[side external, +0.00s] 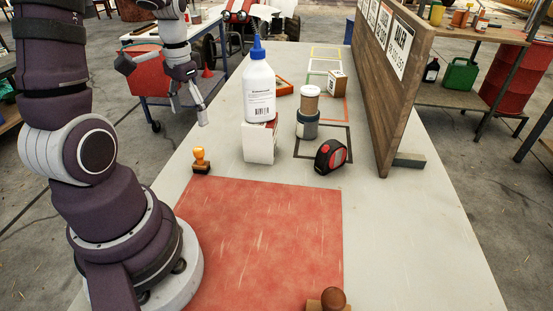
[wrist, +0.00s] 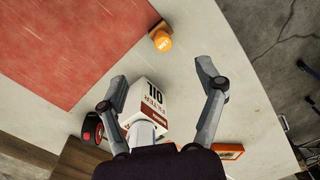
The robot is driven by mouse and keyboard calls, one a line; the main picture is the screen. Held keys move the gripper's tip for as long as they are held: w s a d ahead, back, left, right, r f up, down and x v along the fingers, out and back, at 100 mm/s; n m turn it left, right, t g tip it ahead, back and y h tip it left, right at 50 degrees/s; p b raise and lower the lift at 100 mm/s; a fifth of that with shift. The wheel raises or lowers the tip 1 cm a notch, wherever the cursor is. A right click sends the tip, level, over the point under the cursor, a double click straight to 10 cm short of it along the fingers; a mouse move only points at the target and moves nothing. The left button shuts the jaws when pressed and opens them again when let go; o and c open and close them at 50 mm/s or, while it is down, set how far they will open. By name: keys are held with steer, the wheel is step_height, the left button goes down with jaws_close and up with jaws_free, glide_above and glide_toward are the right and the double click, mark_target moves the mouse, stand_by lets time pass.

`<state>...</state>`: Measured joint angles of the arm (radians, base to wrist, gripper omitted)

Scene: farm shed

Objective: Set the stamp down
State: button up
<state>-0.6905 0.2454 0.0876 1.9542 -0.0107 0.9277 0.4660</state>
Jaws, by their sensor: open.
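A stamp with an orange knob and brown base (side external: 201,160) stands upright on the table, just off the far left corner of the red mat. It also shows at the top of the wrist view (wrist: 160,40). A second stamp with a round brown wooden handle (side external: 329,299) stands at the mat's near edge, partly cut off by the frame. My gripper (side external: 189,113) is open and empty, above the table's left side. In the wrist view its fingers (wrist: 161,80) are spread wide, and the orange stamp lies beyond the tips, not between them.
A white blue-capped bottle (side external: 259,88) stands on an oil filter box (side external: 260,143). A stacked cup (side external: 308,112) and a red-black tape measure (side external: 330,156) are to its right. A wooden board (side external: 395,75) walls the table's right side. The red mat (side external: 260,235) is largely bare.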

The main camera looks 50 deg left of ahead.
steer(key=d+r+m+t, duration=0.1)
steer(key=d+r, duration=0.3)
steer(key=d, duration=0.4)
steer(key=d+r+m+t, duration=0.2)
steer(key=d+r+t, duration=0.1)
steer(key=d, duration=0.6)
steer(key=shift+s+r+m+t, duration=0.15)
steer(key=shift+r+m+t, duration=0.2)
steer(key=shift+t, duration=0.45)
